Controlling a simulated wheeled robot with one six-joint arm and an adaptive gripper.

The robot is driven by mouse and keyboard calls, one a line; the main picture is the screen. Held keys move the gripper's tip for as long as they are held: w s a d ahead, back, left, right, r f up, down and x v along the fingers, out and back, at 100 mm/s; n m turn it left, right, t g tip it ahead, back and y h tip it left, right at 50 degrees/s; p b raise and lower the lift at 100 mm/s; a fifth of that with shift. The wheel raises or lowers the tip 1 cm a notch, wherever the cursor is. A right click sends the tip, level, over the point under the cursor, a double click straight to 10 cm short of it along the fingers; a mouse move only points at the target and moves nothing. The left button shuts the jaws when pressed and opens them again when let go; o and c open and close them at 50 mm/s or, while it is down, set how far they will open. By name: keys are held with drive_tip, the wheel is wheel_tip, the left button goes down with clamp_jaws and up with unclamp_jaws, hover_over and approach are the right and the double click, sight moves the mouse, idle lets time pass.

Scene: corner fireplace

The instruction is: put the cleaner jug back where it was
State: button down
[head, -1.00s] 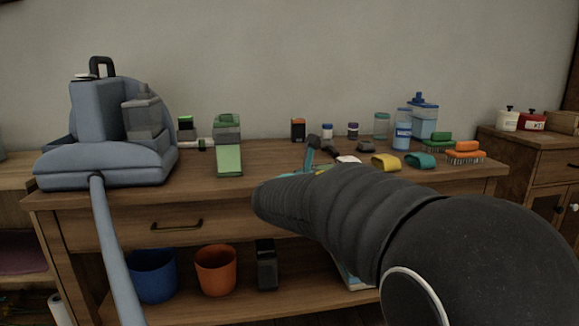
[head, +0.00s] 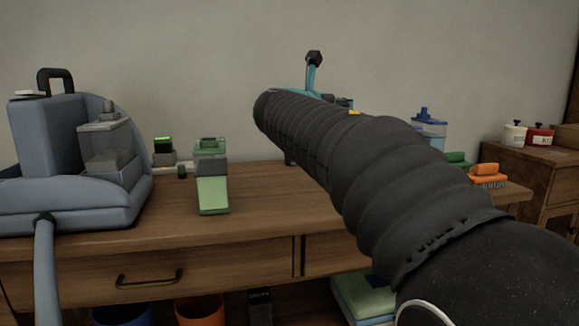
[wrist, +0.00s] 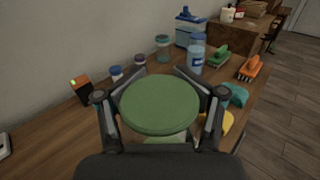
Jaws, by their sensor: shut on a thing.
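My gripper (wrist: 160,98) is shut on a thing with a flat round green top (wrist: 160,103). The top fills the space between the fingers in the wrist view and hides most of the body below it. In the head view my arm hides the held thing. A translucent blue jug with a blue cap (head: 428,128), which may be the cleaner jug, stands at the back right of the wooden table. It also shows in the wrist view (wrist: 190,32), beyond the gripper and apart from it.
A blue-grey machine (head: 75,150) and a green-topped item (head: 211,165) stand left. A blue bottle (wrist: 195,60), jars, a black-and-orange box (wrist: 82,91), a green brush (wrist: 217,56) and an orange brush (wrist: 250,68) surround the gripper.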

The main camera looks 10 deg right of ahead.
drive_tip(key=w+a+f+b, duration=0.2)
drive_tip(key=w+a+f, duration=0.5)
drive_tip(key=f, duration=0.3)
drive_tip(key=shift+a, duration=0.3)
drive_tip(key=shift+f, duration=0.15)
drive_tip(key=shift+c, duration=0.7)
unclamp_jaws()
drive_tip(key=v, duration=1.2)
